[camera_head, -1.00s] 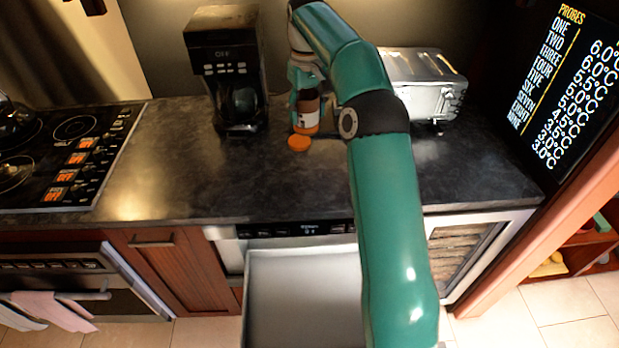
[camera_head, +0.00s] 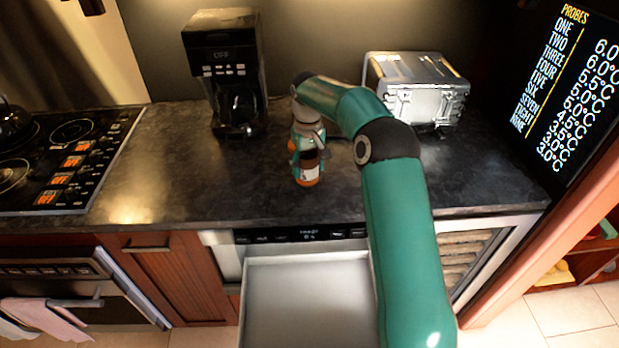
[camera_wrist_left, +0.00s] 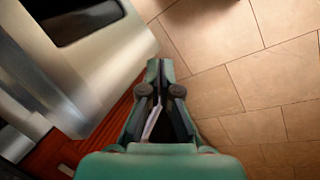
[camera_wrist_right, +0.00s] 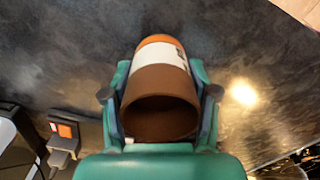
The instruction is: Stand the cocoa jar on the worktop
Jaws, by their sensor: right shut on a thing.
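The cocoa jar (camera_head: 308,176) is brown with a white label and an orange band at its lower end. My right gripper (camera_head: 308,154) is shut around it over the front-middle of the worktop (camera_head: 210,180). In the right wrist view the jar (camera_wrist_right: 160,92) sits between the fingers (camera_wrist_right: 160,98), its brown hollow end towards the camera and its orange end away. The jar looks near upright; I cannot tell if it touches the worktop. My left gripper (camera_wrist_left: 158,75) is shut and empty over the floor.
A coffee maker (camera_head: 228,75) and a silver toaster (camera_head: 415,90) stand at the back, a hob (camera_head: 60,160) at left. Below the worktop an empty drawer (camera_head: 300,300) is pulled out. The worktop left of the jar is clear.

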